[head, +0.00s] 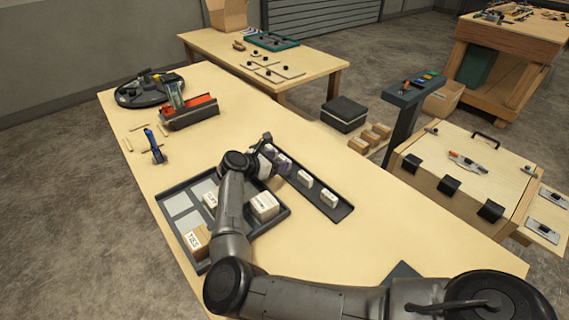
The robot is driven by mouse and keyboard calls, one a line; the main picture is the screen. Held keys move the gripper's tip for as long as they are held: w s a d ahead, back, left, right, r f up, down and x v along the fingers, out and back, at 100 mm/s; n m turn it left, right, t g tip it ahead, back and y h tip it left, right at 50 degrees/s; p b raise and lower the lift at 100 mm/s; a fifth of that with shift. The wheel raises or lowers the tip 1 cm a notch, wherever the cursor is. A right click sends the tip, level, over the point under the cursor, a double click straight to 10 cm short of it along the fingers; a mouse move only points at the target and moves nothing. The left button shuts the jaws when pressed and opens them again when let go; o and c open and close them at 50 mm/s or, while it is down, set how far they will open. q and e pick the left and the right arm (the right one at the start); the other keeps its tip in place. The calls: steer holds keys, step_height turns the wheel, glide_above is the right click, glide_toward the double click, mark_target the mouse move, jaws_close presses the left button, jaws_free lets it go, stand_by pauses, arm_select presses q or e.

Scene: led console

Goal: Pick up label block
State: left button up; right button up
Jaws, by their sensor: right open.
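Small white label blocks stand in a row in a long dark rack (342,212). One block (305,178) is near the middle and another (329,197) is toward the near end. My right gripper (281,164) is open at the far part of the rack, beyond the middle block. The gripper and wrist hide part of the rack's far end, and I cannot tell whether a block is between the fingers. My left gripper is not in view.
Left of the rack, a dark compartment tray (246,235) holds boxes, including a labelled box (197,240) and a white-topped box (264,205). A blue tool (154,146), a red bin (189,110) and a round dark tray (149,88) lie farther back.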

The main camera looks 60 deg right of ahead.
mark_target(284, 159)
steer(key=x, duration=0.4)
steer(key=shift+r, duration=0.15)
steer(key=shift+c, duration=1.3)
steer(key=c, duration=0.3)
